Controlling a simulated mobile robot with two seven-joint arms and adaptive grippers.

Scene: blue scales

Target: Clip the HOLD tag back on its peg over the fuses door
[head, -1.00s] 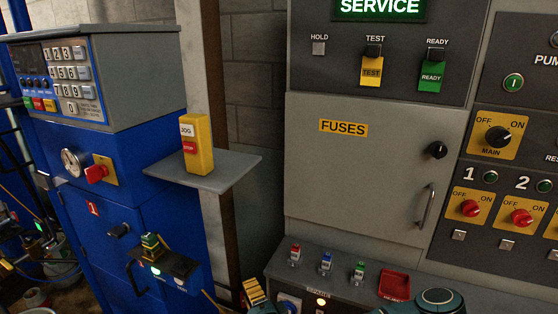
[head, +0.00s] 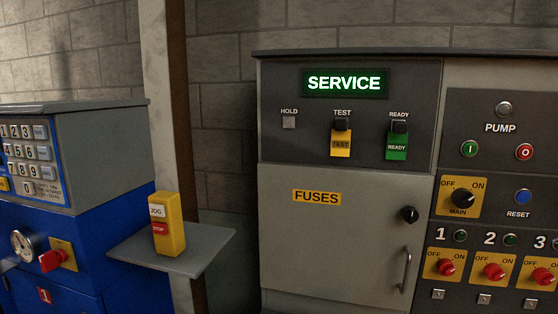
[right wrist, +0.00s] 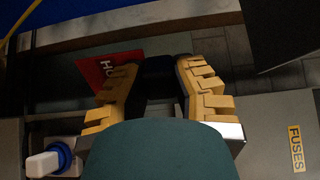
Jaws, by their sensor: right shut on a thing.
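In the right wrist view my right gripper (right wrist: 158,85) has its yellow fingers closed around a black piece, which looks like the clip of the HOLD tag. The red card of the HOLD tag (right wrist: 106,68), with part of its lettering showing, is partly hidden behind the left finger. In the head view the HOLD peg (head: 289,122) is a bare light square under its label, above the fuses door (head: 330,240). The yellow FUSES label (head: 316,197) is on that door and also shows at the right of the wrist view (right wrist: 296,148). My left gripper is in neither current view.
The yellow TEST tag (head: 340,144) and green READY tag (head: 397,146) hang right of the HOLD peg. The door has a black knob (head: 409,214) and a handle (head: 405,270). A yellow JOG/STOP box (head: 168,225) stands on a grey shelf (head: 205,243) at left.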

